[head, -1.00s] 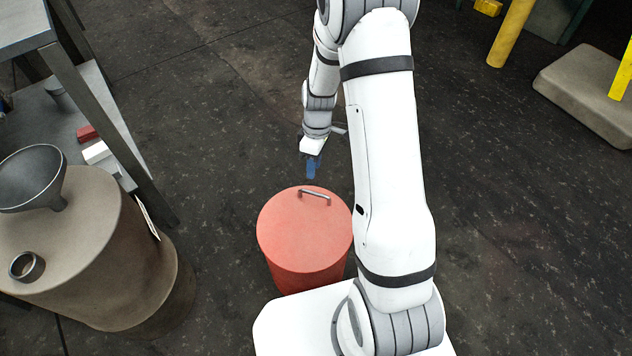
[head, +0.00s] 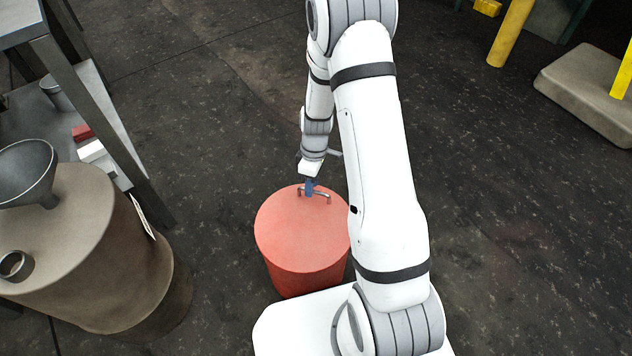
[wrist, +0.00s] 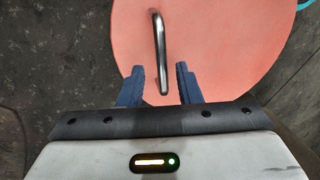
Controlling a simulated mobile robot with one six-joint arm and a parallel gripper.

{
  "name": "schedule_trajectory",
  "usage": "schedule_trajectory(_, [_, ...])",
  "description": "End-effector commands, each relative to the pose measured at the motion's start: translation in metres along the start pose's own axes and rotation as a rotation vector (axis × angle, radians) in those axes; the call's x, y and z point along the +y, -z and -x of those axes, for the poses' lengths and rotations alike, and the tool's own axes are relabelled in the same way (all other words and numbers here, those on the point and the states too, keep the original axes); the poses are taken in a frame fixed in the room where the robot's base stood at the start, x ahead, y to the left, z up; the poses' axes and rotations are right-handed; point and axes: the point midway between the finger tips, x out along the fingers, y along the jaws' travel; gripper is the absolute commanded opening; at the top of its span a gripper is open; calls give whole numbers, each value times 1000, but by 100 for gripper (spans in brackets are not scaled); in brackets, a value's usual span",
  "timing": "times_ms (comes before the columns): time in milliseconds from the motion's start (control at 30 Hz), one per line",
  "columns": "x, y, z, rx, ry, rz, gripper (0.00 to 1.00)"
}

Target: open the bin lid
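The red bin (head: 302,245) stands on the floor with its round red lid (head: 290,220) on top; the lid looks shut. A metal bar handle (head: 326,195) sits near the lid's far edge. My gripper (head: 309,188) is at the handle's left part in the head view. In the wrist view the lid (wrist: 215,45) fills the upper middle, and the handle (wrist: 159,50) runs up and down. My gripper (wrist: 159,82) is open, its blue fingers on either side of the handle's near end, with gaps on both sides. I cannot tell the height between fingertips and handle.
A large tan drum (head: 75,250) with a grey funnel (head: 28,172) and a metal ring (head: 15,265) on it stands left of the bin. A grey shelf (head: 95,110) is behind it. A stone-like block (head: 590,95) and yellow posts are far right. Floor between is clear.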

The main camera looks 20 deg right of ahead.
Motion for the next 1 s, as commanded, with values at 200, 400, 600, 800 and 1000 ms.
schedule_trajectory(200, [0,0,0,0,0,0,13])
schedule_trajectory(400, [1,0,0,1,-2,1,0])
schedule_trajectory(600, [2,0,1,2,-5,1,0])
schedule_trajectory(800, [8,-8,2,2,-8,0,0])
schedule_trajectory(1000, [6,0,11,2,-34,-4,0])
